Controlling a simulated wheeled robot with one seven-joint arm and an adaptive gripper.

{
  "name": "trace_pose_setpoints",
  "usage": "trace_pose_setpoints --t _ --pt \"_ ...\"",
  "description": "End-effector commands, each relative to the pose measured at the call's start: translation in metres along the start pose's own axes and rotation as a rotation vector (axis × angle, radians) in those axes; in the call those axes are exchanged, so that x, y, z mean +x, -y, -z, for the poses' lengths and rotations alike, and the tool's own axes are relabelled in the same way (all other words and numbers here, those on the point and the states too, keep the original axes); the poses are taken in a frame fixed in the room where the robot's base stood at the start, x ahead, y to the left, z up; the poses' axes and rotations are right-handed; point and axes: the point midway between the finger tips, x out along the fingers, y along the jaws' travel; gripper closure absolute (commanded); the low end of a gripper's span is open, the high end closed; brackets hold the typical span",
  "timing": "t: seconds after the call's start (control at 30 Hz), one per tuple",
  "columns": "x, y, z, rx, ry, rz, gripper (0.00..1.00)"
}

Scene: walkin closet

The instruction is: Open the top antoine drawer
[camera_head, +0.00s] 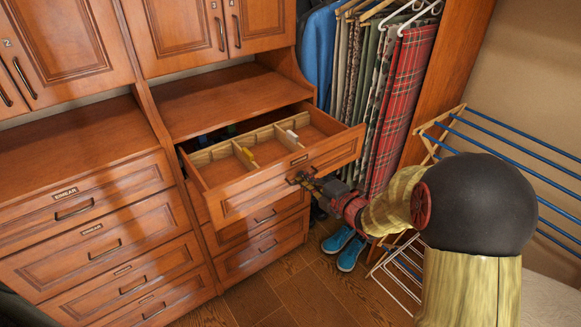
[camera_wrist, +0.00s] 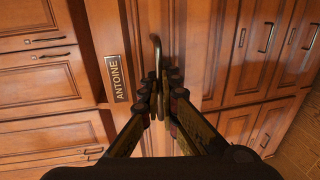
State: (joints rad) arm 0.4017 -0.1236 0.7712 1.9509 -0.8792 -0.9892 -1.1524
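The top antoine drawer (camera_head: 262,190) is a reddish-brown wooden drawer. It is pulled out, and its divided inside shows from above. Its label reading ANTOINE (camera_wrist: 117,78) is in the wrist view, left of the drawer's dark metal handle (camera_wrist: 155,46). My gripper (camera_head: 306,181) is at the drawer front, at the handle. In the wrist view my fingertips (camera_wrist: 160,84) are close together around part of the handle.
A drying rack (camera_head: 520,146) with blue bars stands at the right, close to my arm. Blue shoes (camera_head: 346,246) are on the wooden floor under hanging trousers (camera_head: 402,100). Shut drawers (camera_head: 120,245) are at the left. Bare floor (camera_head: 310,290) lies in front.

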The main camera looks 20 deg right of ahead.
Motion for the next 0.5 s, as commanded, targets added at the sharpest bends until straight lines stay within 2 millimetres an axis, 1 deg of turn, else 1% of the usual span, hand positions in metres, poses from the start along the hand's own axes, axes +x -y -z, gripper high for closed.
trace_pose_setpoints --t 0.03,0.2,0.3,0.5 --pt "-0.016 0.004 -0.002 0.002 0.006 0.002 1.0" --pt "-0.056 0.011 -0.002 0.001 0.005 0.001 1.0" --pt "-0.076 0.015 -0.002 0.0 0.005 0.001 1.0" --pt "-0.105 0.021 -0.001 0.002 0.003 0.001 1.0"
